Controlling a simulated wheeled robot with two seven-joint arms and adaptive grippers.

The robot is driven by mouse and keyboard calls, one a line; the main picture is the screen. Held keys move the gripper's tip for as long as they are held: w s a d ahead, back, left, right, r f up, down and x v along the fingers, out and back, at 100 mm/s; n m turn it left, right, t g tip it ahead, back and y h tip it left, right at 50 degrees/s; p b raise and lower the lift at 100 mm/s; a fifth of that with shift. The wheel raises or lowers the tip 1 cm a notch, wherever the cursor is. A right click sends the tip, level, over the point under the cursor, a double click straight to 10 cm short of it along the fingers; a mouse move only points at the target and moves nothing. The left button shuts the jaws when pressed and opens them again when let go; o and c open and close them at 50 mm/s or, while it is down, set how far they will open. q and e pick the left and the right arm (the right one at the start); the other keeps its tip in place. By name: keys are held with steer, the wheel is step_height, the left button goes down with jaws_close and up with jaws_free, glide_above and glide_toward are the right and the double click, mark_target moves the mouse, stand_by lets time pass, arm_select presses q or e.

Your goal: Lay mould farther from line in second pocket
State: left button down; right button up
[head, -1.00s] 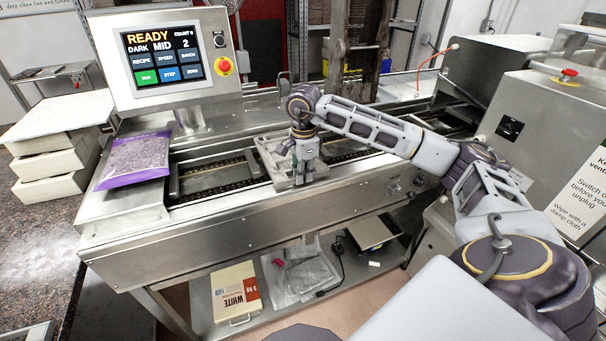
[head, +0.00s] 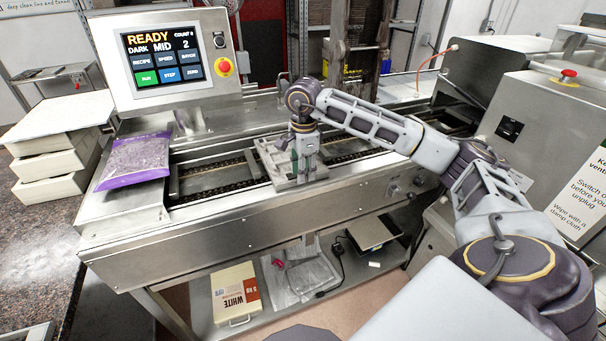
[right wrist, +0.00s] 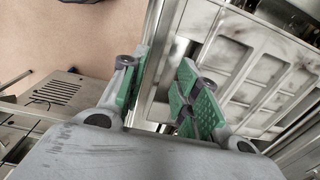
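A grey metal mould (head: 268,158) lies on the line (head: 215,215), over the chain track in its middle. In the right wrist view the mould (right wrist: 228,52) shows as a tray with several shallow rectangular compartments. My right gripper (head: 308,172) points down at the mould's right part, close to it. In the right wrist view its green-padded fingers (right wrist: 158,98) stand apart with a gap between them, near the mould's edge. Whether they touch the mould is unclear. No second mould can be made out clearly. My left gripper is not in view.
A purple bag (head: 135,160) lies on the line's left end, below the control screen (head: 162,58), which reads READY. White trays (head: 55,160) are stacked at the left. A grey machine housing (head: 540,130) stands at the right. A WHITE box (head: 237,291) sits on the lower shelf.

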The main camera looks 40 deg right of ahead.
step_height(320, 180, up, 10)
steer(key=shift+s+r, duration=0.15)
stand_by(0.5)
steer(key=shift+s, duration=0.1)
stand_by(1.0)
